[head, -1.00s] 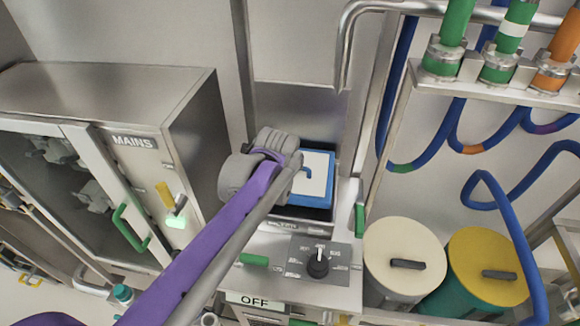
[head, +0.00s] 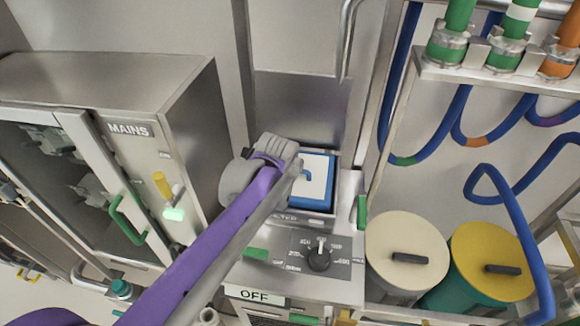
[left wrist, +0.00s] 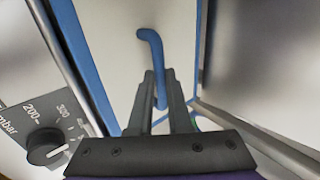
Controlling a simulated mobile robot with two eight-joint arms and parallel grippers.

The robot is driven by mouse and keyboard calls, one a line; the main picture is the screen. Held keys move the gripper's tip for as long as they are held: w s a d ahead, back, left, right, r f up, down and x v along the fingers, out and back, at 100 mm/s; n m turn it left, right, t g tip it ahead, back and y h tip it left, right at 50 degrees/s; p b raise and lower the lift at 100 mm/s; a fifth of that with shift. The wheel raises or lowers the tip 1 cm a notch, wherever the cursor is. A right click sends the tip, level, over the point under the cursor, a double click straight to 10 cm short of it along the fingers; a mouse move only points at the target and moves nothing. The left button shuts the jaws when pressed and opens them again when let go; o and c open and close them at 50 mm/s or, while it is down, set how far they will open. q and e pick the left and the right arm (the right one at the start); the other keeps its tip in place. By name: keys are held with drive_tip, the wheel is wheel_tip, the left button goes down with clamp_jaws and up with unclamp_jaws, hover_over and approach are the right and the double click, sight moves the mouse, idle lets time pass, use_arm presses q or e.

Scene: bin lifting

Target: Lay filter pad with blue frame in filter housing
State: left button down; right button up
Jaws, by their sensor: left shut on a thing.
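The filter pad (head: 318,172), white with a blue frame and a bent blue handle (head: 308,174), lies face up at the opening of the filter housing (head: 318,221), on the steel bench. My left gripper (head: 298,168) is over the pad's left part. In the left wrist view, its dark fingers (left wrist: 160,88) are shut on the blue handle (left wrist: 151,45) above the white pad (left wrist: 110,40). My gripper and arm hide the pad's left side and part of the housing. I cannot tell whether the pad rests fully on the housing floor. My right gripper is out of view.
The steel MAINS cabinet (head: 185,110) stands to the left of the housing. A rotary knob (head: 320,257) is on the panel in front. A green handle (head: 362,212), a cream-lidded drum (head: 405,235) and a yellow-lidded drum (head: 492,245) are to the right.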

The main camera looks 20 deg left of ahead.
use_arm(q)
drive_tip(key=shift+f, duration=0.15)
drive_tip(key=shift+f+b, duration=0.95)
drive_tip(key=shift+f, duration=0.5)
drive_tip(key=shift+f+b, duration=0.85)
drive_tip(key=shift+f, duration=0.65)
idle(0.7)
drive_tip(key=c, duration=0.8)
unclamp_jaws()
drive_tip(key=shift+w, duration=0.1)
drive_tip(key=shift+o, duration=0.2)
drive_tip(key=p+v, duration=0.1)
drive_tip(key=v, duration=1)
drive_tip(key=shift+f, duration=0.15)
